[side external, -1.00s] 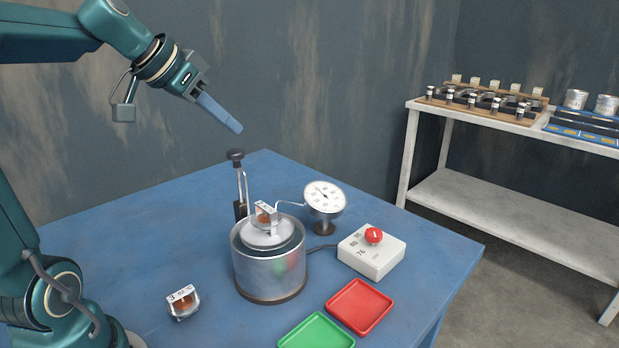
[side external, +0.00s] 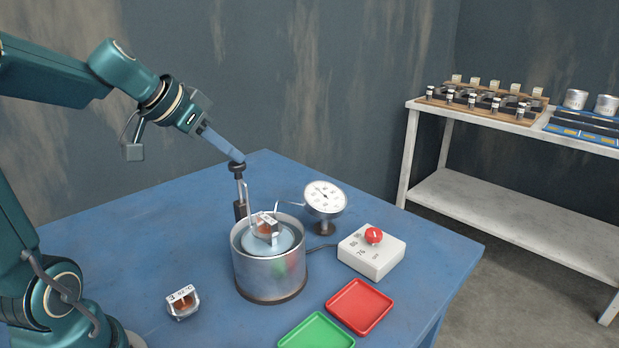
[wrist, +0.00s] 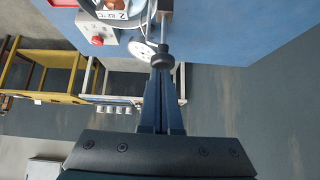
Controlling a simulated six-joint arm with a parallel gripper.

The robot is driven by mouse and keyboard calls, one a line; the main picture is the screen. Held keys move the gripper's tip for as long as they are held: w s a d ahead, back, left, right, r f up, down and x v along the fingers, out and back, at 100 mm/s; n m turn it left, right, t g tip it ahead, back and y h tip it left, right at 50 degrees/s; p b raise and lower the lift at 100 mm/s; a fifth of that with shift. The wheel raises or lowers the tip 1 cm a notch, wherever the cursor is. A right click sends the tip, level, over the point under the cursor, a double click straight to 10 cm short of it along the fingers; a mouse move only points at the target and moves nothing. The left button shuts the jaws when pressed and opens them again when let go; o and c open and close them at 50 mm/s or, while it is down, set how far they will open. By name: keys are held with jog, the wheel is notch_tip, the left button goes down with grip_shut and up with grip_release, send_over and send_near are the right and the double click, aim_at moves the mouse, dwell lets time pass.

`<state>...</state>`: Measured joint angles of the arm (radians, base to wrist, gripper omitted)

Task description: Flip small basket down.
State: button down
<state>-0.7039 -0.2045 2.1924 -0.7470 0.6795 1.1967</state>
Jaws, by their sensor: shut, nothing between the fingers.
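The round metal pot (side external: 270,275) stands on the blue table. Inside it, low near the rim, is a pale round platform or surface (side external: 283,243), which I take as the small basket's place; the basket itself is not clearly seen. A labelled piece with a copper-coloured core (side external: 266,229) sits there, tilted. Behind the pot stands a metal lever rod with a black knob (side external: 237,169). My gripper (side external: 237,157) is shut and empty, its fingertips at the top of the knob, apparently touching. In the wrist view the knob (wrist: 163,59) is at the tips of the shut fingers.
A dial gauge (side external: 325,198) and a white box with a red button (side external: 373,254) stand right of the pot. Red (side external: 360,307) and green (side external: 317,333) trays lie in front. Another labelled piece (side external: 183,303) lies at left.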

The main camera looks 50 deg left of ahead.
aim_at(231, 169)
notch_tip(231, 169, down, 3)
jog(key=shift+d+r, duration=0.1)
jog(key=shift+r, duration=0.05)
jog(key=shift+s+f, duration=0.1)
jog(key=shift+f, duration=0.65)
jog(key=shift+r, duration=0.4)
jog(key=r, duration=0.4)
jog(key=shift+w, duration=0.2)
jog(key=v, duration=0.9)
jog(key=shift+s+r, duration=0.2)
jog(key=shift+s, duration=0.15)
